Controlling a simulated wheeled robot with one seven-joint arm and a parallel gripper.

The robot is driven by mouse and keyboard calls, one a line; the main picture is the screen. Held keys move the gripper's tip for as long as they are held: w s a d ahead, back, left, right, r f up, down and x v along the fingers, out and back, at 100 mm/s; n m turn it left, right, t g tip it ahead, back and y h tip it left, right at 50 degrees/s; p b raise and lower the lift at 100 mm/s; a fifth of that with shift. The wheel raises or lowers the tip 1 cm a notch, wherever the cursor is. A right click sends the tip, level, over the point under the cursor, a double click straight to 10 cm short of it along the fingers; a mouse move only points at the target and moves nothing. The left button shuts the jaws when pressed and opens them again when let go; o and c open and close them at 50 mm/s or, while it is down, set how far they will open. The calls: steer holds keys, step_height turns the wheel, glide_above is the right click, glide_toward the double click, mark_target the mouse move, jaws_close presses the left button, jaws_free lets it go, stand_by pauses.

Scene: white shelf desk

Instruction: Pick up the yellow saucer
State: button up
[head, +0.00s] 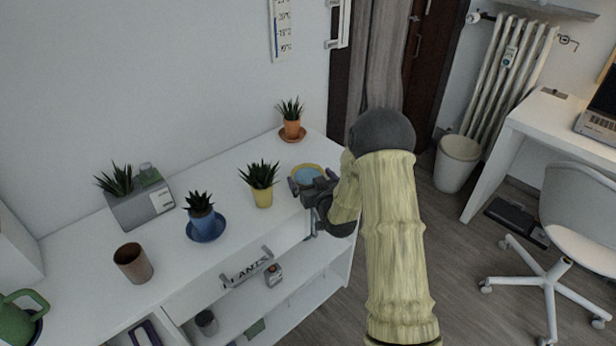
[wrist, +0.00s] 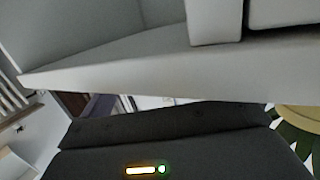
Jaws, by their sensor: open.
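The yellow saucer (head: 309,174) lies flat on the white shelf top, near its right end, in the head view. Its rim is yellow and its inside looks pale blue. My gripper (head: 306,187) is open at the saucer's near side and hides part of its near edge. I cannot tell whether the fingers touch it. In the wrist view the dark gripper body (wrist: 180,145) fills the bottom, and the saucer cannot be made out there.
A yellow pot with a plant (head: 263,196) stands close left of my gripper. An orange potted plant (head: 291,129) stands behind the saucer. A blue pot on a blue saucer (head: 205,228), a grey planter (head: 140,208) and a brown cup (head: 132,263) are farther left.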

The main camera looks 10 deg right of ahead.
mark_target(310, 180)
steer(key=shift+x, duration=0.85)
steer(key=c, duration=0.8)
step_height(310, 180, up, 10)
steer(key=shift+p, duration=0.45)
steer(key=shift+d, duration=0.15)
